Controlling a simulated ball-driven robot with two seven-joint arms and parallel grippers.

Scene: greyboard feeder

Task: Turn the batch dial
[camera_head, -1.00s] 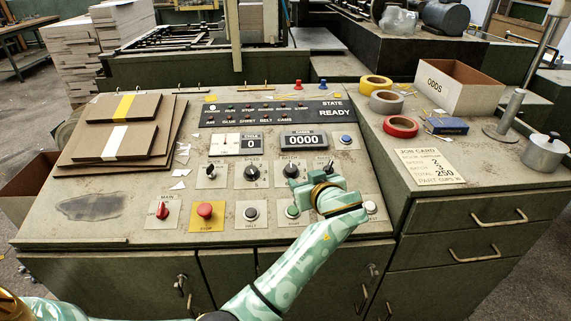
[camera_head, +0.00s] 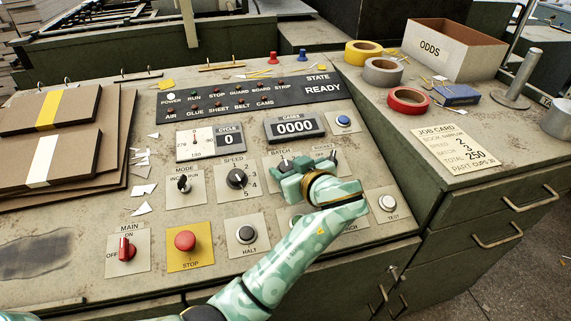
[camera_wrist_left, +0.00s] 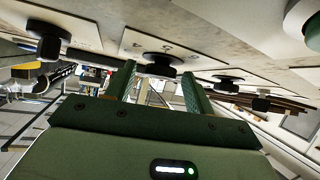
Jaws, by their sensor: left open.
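The batch dial (camera_head: 284,163) is a black knob on a pale plate under the "BATCH" label. My left gripper (camera_head: 291,178) is at it and hides its lower part in the head view. In the left wrist view, the black knob (camera_wrist_left: 160,68) shows between the tips of my open left gripper (camera_wrist_left: 159,78). I cannot tell whether the fingers touch it. The dial's setting is hidden. My right gripper is not in view.
The speed dial (camera_head: 236,178) stands left of the batch dial, and another knob (camera_head: 330,160) stands close on its right. The red stop button (camera_head: 185,241), halt button (camera_head: 246,234) and test button (camera_head: 387,203) are in the lower row. Tape rolls and an ODDS box (camera_head: 452,50) stand at right.

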